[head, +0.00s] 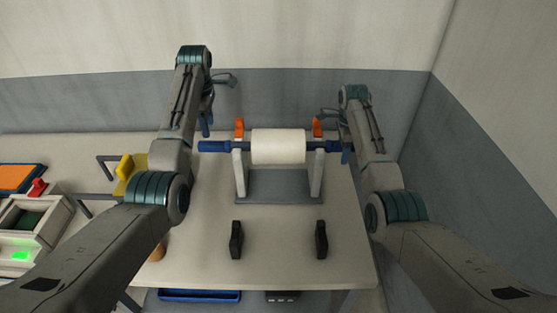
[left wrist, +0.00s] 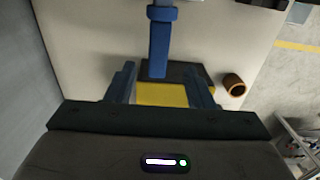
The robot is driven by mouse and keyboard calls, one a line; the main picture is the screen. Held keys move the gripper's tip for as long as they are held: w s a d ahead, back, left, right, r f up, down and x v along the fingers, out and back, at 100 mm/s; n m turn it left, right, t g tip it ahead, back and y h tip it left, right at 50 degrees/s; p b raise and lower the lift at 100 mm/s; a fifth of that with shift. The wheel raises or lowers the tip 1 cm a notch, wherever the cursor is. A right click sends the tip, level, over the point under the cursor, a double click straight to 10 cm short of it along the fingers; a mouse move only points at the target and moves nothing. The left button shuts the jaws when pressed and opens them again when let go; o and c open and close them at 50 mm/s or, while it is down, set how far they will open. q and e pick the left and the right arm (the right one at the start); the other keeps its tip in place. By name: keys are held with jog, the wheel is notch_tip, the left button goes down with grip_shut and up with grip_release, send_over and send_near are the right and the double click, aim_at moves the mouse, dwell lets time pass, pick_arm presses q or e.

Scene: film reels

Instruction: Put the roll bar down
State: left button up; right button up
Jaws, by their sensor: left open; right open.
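The roll bar, a blue bar through a white roll (head: 278,147), lies level across the two white uprights of a grey stand (head: 279,187). Orange catches (head: 239,128) stand up at both uprights. My left gripper (head: 206,126) is open at the bar's left blue end (head: 213,147). In the left wrist view the blue bar end (left wrist: 162,35) reaches between the spread fingers, with gaps on both sides. My right gripper (head: 346,154) is open at the bar's right end, partly hidden by its own arm.
Two black blocks (head: 237,240) (head: 321,240) stand on the table (head: 280,265) in front of the stand. A yellow object (head: 130,170) and a machine with a green light (head: 22,255) are at left. A brown cylinder (left wrist: 234,84) shows in the left wrist view. Walls close the back and right.

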pick_arm(q)
jog(key=shift+r, duration=0.45)
pick_arm(e)
jog(key=shift+r, duration=0.35)
notch_tip(320, 180, up, 11)
jog(key=shift+r, duration=0.15)
